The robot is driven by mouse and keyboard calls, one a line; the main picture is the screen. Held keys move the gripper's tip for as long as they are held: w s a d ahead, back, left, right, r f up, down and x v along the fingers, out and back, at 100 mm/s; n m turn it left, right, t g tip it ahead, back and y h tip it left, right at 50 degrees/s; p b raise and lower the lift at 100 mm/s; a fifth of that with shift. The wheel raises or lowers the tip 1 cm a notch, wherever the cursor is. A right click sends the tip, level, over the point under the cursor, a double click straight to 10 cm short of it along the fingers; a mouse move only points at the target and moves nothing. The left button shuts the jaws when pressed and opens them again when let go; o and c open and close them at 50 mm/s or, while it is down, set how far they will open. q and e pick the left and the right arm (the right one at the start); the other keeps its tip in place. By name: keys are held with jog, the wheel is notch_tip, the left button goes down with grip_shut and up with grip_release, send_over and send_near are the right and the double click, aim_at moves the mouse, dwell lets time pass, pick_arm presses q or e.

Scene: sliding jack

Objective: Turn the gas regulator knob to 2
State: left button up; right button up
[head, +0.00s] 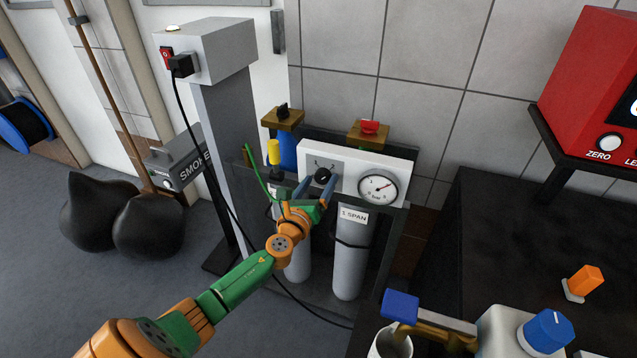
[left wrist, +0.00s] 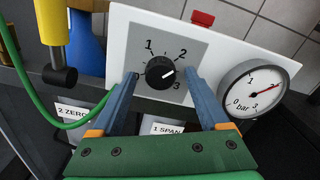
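The gas regulator knob (head: 323,176) is black and round with a white pointer line, on a white panel (head: 345,168). In the left wrist view the knob (left wrist: 160,72) has a grey dial plate marked 1, 2 and 3. Its pointer lies between 2 and 3. The pressure gauge (left wrist: 252,88) beside it has a red needle pointing right and slightly up, between 1 and 3. My left gripper (head: 312,191) is open. In the left wrist view its blue fingers (left wrist: 160,76) stand either side of the knob, with gaps showing. My right gripper is not in view.
Grey cylinders, one labelled 1 SPAN (head: 351,250), stand below the panel. A green hose (left wrist: 35,90) runs left of the dial. A grey post (head: 225,125) with a black cable stands left. A dark bench (head: 520,225) and red analyser (head: 600,80) are right.

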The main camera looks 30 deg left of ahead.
pick_arm(q)
jog(key=shift+r, duration=0.1)
jog(key=v, duration=0.7)
jog(key=shift+p, duration=0.35)
